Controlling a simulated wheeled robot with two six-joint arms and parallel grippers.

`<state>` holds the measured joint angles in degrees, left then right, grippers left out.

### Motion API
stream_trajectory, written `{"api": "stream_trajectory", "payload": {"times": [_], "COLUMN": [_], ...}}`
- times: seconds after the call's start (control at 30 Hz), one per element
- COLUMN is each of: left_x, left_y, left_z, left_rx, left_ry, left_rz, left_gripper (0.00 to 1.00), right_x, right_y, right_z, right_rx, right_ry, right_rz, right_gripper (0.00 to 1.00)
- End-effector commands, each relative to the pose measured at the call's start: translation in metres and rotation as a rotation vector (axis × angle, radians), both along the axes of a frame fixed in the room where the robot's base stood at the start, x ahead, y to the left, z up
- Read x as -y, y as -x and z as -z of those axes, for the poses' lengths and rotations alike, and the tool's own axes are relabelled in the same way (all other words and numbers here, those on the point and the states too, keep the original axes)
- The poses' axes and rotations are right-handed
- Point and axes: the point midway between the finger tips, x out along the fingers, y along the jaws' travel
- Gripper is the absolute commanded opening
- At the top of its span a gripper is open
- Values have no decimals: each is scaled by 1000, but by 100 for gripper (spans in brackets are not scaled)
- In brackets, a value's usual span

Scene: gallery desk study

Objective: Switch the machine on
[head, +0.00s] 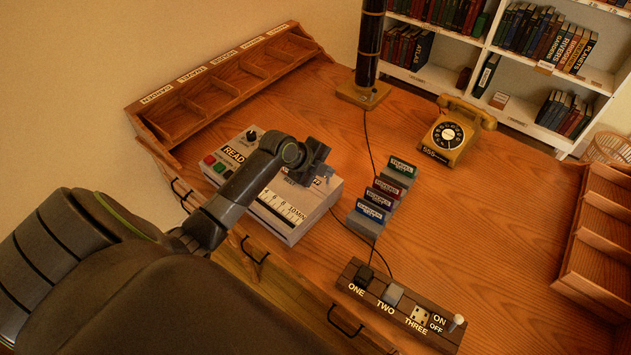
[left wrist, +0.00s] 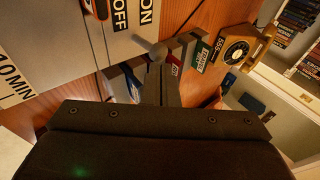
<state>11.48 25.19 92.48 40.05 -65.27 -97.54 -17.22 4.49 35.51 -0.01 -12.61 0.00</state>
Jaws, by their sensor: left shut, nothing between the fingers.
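The machine (head: 294,218) is a pale box on the desk with coloured buttons, a dark knob, a "READ" label and a minute scale. In the left wrist view its face carries "OFF" and "ON" labels (left wrist: 133,12), with a small round-ended lever (left wrist: 157,51) beside them. I cannot tell which way the lever is set. My left gripper (head: 318,155) is shut and empty over the machine's right end; it also shows in the left wrist view (left wrist: 160,80), its fingertips close to the lever. Contact is unclear. My arm hides part of the machine. My right gripper is not in view.
A power strip (head: 392,306) with sockets ONE, TWO, THREE and a white-tipped ON/OFF switch (head: 457,322) lies at the front. A stepped holder of labelled blocks (head: 368,224) stands right of the machine. A yellow telephone (head: 449,134) sits behind.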

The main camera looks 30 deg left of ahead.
Motion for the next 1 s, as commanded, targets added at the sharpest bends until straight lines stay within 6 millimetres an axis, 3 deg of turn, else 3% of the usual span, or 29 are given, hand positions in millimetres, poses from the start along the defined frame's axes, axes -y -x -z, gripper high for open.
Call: {"api": "stream_trajectory", "payload": {"times": [1.0], "left_x": [1], "left_y": [-4], "left_z": [-16], "left_rx": [-1], "left_ry": [1], "left_rz": [1], "left_gripper": [0], "right_x": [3], "right_y": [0], "right_z": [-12], "right_rx": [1], "right_ry": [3], "right_rz": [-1], "right_gripper": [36]}}
